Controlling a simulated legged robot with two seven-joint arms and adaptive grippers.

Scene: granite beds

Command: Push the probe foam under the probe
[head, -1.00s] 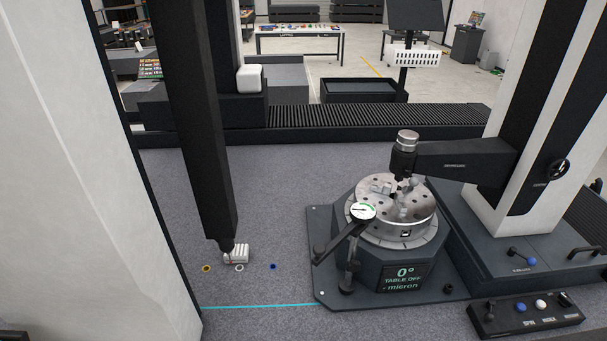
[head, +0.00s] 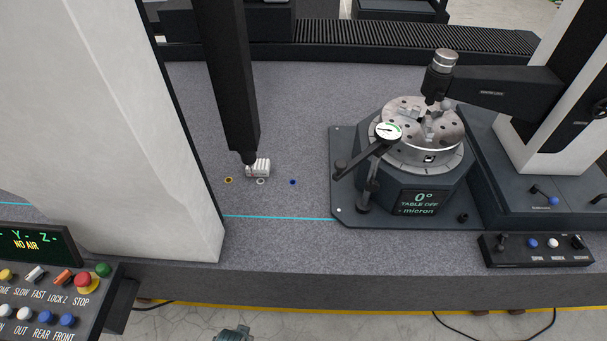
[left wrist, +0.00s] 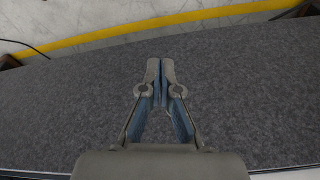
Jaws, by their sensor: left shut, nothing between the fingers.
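In the head view a dark vertical probe column (head: 228,80) comes down to a small probe tip (head: 249,158) low over the granite bed. A small white ribbed block, apparently the probe foam (head: 260,168), sits right beside the tip; I cannot tell whether they touch or how far under the tip it reaches. My left gripper (left wrist: 161,65) is shut and empty, its fingertips together in front of speckled granite. A grey part at the bottom edge of the head view, over the floor, appears to be mine. My right gripper is not in view.
An orange ring (head: 229,180), a pale ring (head: 261,181) and a blue dot (head: 293,182) mark the bed. A rotary table (head: 415,165) stands right, a white column (head: 120,110) left. A control panel (head: 45,285) is front left. Granite before the foam is clear.

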